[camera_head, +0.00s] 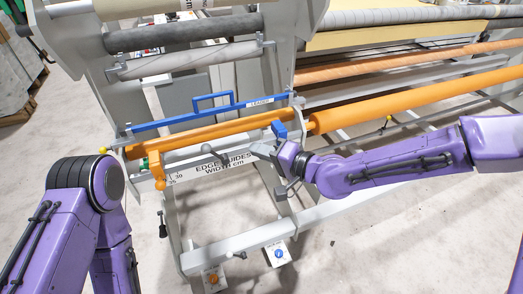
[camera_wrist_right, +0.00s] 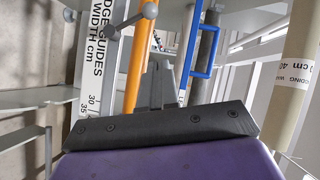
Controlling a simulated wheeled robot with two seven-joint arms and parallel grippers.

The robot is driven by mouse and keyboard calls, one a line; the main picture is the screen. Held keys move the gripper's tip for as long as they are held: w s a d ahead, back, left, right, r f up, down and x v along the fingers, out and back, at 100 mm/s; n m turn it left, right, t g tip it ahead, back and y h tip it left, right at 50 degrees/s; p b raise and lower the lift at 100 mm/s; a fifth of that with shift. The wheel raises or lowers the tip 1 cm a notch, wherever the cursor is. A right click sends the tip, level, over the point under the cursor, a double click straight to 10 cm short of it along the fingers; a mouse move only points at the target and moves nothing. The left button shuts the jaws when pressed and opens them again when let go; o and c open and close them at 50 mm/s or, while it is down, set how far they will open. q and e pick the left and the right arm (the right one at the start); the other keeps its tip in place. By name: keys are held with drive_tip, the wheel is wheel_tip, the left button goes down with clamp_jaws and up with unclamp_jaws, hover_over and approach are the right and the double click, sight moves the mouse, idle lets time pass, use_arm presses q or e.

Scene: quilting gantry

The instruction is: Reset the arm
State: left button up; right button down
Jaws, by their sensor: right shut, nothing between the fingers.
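My right arm comes in from the right in the head view. Its grey gripper (camera_head: 262,152) is in front of the orange bar (camera_head: 215,133), near the right end of the edge-guide scale (camera_head: 222,166). In the right wrist view the dark fingers (camera_wrist_right: 157,82) are together with nothing between them. A blue block (camera_head: 279,130) stands just above the gripper; I cannot tell whether they touch. My left arm (camera_head: 75,200) is bent at the lower left of the head view, and its gripper is out of the picture.
A blue leader bar (camera_head: 180,121) with a raised handle lies behind the orange bar. An orange edge guide (camera_head: 157,170) hangs at the left. Grey rollers (camera_head: 185,34) are above. Two small floor boxes, one with an orange button (camera_head: 214,279), stand below.

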drive_tip(key=shift+s+d, duration=0.1)
drive_tip(key=shift+d, duration=0.05)
drive_tip(key=shift+r, duration=0.1)
idle(0.3)
drive_tip(key=s+d+f+m+h+p, duration=0.1)
drive_tip(key=s+d+f+h, duration=0.3)
drive_tip(key=f, duration=0.3)
drive_tip(key=s+d+f+m+g+h, duration=0.1)
drive_tip(key=s+d+f+h, duration=0.2)
drive_tip(key=d+f, duration=0.4)
drive_tip(key=s+d+f+m+h+p, duration=0.1)
drive_tip(key=s+d+f+h, duration=0.25)
drive_tip(key=f, duration=0.45)
drive_tip(key=s+d+f+g+h+p, duration=0.1)
drive_tip(key=s+d+f+g+h, duration=0.1)
drive_tip(key=s+d, duration=0.4)
drive_tip(key=s+d+f+n+g+h, duration=0.1)
drive_tip(key=s+d+f+g+h, duration=0.2)
drive_tip(key=s, duration=1.2)
drive_tip(key=d+f, duration=0.2)
drive_tip(key=d, duration=0.1)
drive_tip(key=shift+s+d+f+g+p, duration=0.2)
drive_tip(key=shift+d+f+g+p, duration=0.1)
drive_tip(key=shift+d+g+p, duration=0.1)
